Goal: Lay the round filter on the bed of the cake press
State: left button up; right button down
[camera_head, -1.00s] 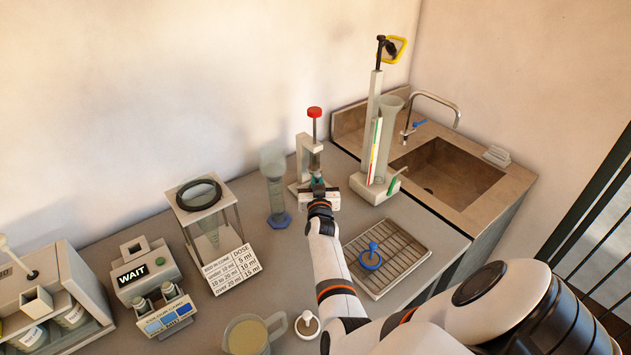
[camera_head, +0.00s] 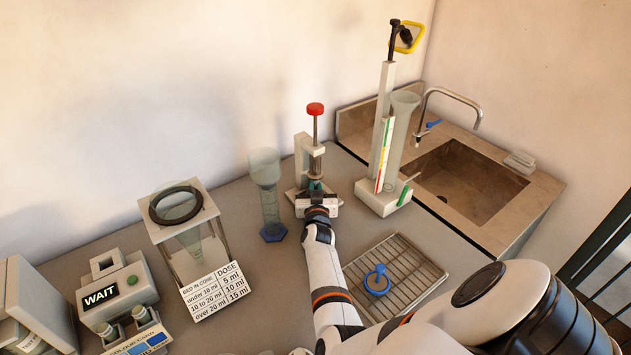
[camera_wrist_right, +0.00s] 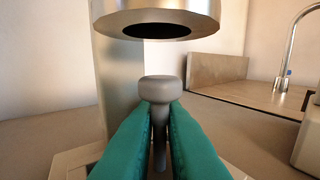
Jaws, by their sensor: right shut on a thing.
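The cake press (camera_head: 304,155) stands against the back wall, with a red knob (camera_head: 315,109) on top of its rod. My right gripper (camera_head: 316,188) is low at the front of the press. In the right wrist view its teal fingers (camera_wrist_right: 160,130) are shut on a grey knob with a thin stem (camera_wrist_right: 160,88). The press's hollow grey cylinder (camera_wrist_right: 156,20) hangs above and behind the knob, apart from it. The fingers hide the stem's lower part, so I cannot tell whether the round filter is under it. The press bed is mostly hidden. My left gripper is not in view.
A clear cylinder on a blue foot (camera_head: 272,233) stands left of the press, and a tall column stand (camera_head: 382,198) right of it. A wire rack (camera_head: 410,262) holds a blue-handled piece (camera_head: 377,279). A cone stand (camera_head: 160,232) and sink (camera_head: 465,180) are farther out.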

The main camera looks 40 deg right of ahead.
jog(key=shift+s+f, duration=0.15)
jog(key=shift+s, duration=0.05)
jog(key=shift+s+a+r, duration=0.35)
jog(key=shift+s+a, duration=0.05)
jog(key=shift+w+f, duration=0.1)
jog(key=shift+f, duration=0.05)
jog(key=c, duration=1.5)
grip_release()
jog(key=shift+w+d+f, duration=0.15)
jog(key=shift+f, duration=0.05)
jog(key=shift+r, duration=0.15)
jog(key=shift+r, duration=0.1)
